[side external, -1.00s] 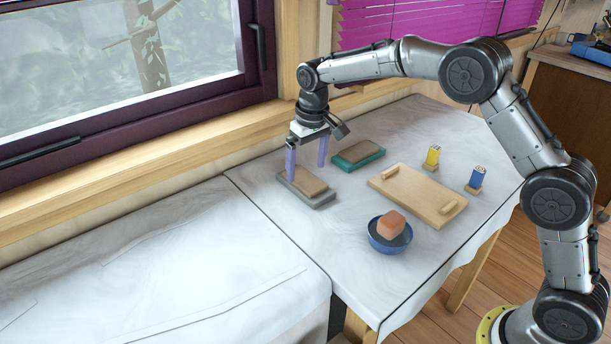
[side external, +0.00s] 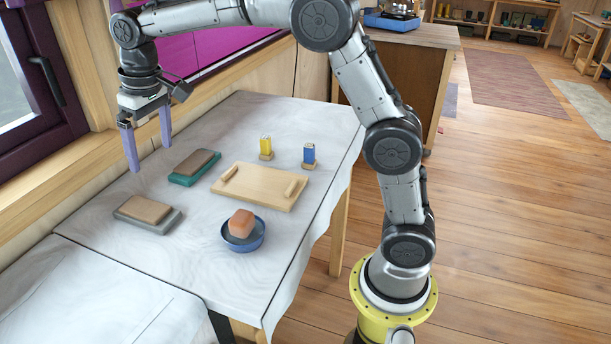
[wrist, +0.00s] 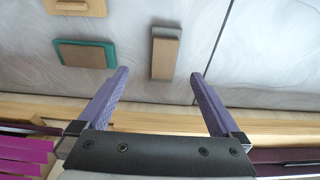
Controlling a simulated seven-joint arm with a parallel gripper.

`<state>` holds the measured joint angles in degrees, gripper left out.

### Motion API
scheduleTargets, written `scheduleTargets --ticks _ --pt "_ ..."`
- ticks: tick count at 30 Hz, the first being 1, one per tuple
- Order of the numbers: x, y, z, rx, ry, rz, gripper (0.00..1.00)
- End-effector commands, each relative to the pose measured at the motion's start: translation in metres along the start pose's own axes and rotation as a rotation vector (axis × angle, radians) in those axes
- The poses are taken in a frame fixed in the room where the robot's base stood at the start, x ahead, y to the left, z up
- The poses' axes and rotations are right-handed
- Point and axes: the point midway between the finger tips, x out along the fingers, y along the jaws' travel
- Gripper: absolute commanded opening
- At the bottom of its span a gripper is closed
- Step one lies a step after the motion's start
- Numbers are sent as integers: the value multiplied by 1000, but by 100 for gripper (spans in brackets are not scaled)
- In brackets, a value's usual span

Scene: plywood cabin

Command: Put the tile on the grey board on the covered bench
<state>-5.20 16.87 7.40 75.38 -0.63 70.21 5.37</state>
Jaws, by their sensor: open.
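A brown tile (side external: 145,208) lies flat on a grey board (side external: 163,225) near the left end of the cloth-covered table. The tile also shows in the wrist view (wrist: 166,57), ahead of my fingertips and roughly between their lines. My gripper (side external: 149,156) is open and empty, raised near the window sill, apart from the tile. Its two purple fingers also show in the wrist view (wrist: 160,74). The covered bench (side external: 100,305), under pale cloth, is at the lower left beyond a seam; its visible top is bare.
A teal board (side external: 186,180) bears a similar brown tile (side external: 197,161). A wooden tray (side external: 262,187), a blue bowl (side external: 243,242) with an orange-brown block (side external: 241,223), and yellow (side external: 265,145) and blue (side external: 309,153) small items stand further right. The wooden sill runs behind.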

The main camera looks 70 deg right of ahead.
Motion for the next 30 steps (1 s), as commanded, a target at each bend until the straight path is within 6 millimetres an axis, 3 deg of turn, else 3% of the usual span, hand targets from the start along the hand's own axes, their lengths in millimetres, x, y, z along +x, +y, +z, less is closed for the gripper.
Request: scheduleTargets --ticks 1,3,9,13,18,24,30 --pt "-19 5 20 1 26 -2 100" --pt "-37 11 47 1 55 -3 100" --pt "-68 25 132 1 140 -5 100" --pt "-72 32 190 1 194 -4 100" --pt "-60 38 260 0 260 0 100" --pt "-40 41 308 -1 306 4 100" --pt "-32 42 320 -1 316 6 100"
